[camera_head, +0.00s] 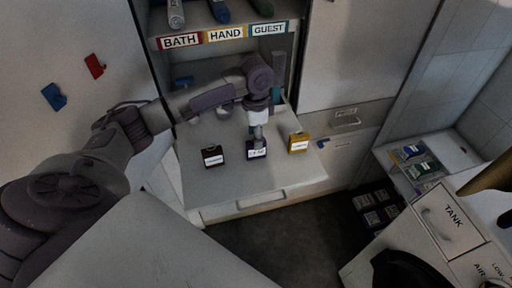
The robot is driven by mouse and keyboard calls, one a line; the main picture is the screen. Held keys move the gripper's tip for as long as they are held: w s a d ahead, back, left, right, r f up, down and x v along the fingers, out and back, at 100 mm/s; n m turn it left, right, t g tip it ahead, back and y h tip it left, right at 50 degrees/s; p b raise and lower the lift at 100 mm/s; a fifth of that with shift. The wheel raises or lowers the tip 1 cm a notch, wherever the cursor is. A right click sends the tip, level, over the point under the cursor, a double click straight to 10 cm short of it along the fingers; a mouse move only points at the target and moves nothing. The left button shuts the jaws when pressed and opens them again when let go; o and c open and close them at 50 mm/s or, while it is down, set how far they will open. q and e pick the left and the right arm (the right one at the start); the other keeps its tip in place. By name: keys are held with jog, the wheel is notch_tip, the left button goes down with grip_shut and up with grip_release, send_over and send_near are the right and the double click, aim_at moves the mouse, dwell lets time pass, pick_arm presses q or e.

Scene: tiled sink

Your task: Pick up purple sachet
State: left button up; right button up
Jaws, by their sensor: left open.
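The purple sachet (250,154), dark with a white label on its front, stands upright on the pale counter (230,180) below the shelf unit. It is the middle one of three similar labelled sachets. My left gripper (258,139) points down from above, right at the top of the purple sachet. Its fingers are open, and they partly cover the sachet's top. I cannot tell whether they touch it. My right gripper does not show.
A dark brown sachet (213,156) stands to the left and a yellow one (298,142) to the right, both close by. Shelves with BATH, HAND and GUEST labels (225,34) rise behind. A TANK cabinet (450,222) stands at right.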

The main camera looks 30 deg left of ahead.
aim_at(251, 155)
pick_arm(q)
jog(key=f, duration=0.1)
jog(key=f+p, duration=0.1)
jog(key=f, duration=0.2)
jog(key=shift+w+a+f, duration=0.15)
jog(key=shift+w+f, duration=0.2)
jog(key=shift+f+p, duration=0.3)
jog(key=shift+f, duration=0.25)
grip_shut()
